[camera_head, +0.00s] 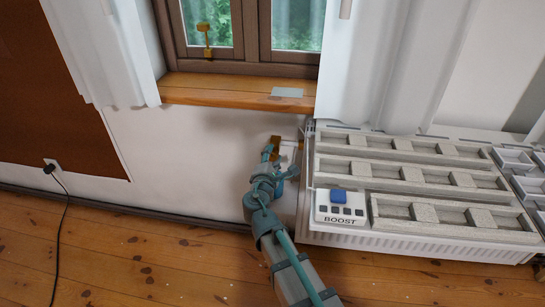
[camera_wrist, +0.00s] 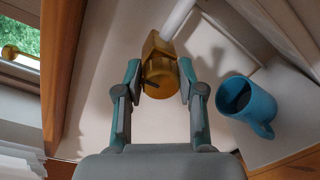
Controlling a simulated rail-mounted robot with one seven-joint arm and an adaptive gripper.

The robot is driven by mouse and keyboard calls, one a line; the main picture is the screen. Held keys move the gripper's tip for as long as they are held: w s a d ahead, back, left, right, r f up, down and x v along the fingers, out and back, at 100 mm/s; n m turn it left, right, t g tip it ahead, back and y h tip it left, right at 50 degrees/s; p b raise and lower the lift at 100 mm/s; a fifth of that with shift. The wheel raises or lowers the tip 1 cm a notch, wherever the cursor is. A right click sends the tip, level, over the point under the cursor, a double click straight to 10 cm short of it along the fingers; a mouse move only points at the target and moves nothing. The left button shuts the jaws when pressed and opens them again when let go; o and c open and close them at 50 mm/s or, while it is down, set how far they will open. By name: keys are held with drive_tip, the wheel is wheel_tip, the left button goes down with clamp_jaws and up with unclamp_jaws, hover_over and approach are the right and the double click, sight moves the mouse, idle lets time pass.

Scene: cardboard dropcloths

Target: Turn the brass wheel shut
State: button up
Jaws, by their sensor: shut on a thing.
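The brass wheel (camera_wrist: 160,80) sits at the end of a white pipe in the wrist view, below a squarish brass body. A small dark pin or bar crosses its face. In the head view only a bit of brass (camera_head: 276,142) shows at the wall, left of the radiator. My gripper (camera_wrist: 160,84) has one finger on each side of the wheel and is shut on it. In the head view my gripper (camera_head: 278,160) is low by the wall below the sill and partly covers the valve.
The radiator (camera_head: 415,239), with a BOOST box (camera_head: 340,214) and grey trays on top, is close on the right. A wooden sill (camera_head: 215,91) lies above. A cord (camera_head: 66,205) hangs at left; the floor there is clear.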

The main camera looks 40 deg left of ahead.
drive_tip(key=o, duration=1.2)
drive_tip(key=shift+c, duration=0.2)
drive_tip(key=v, duration=1.2)
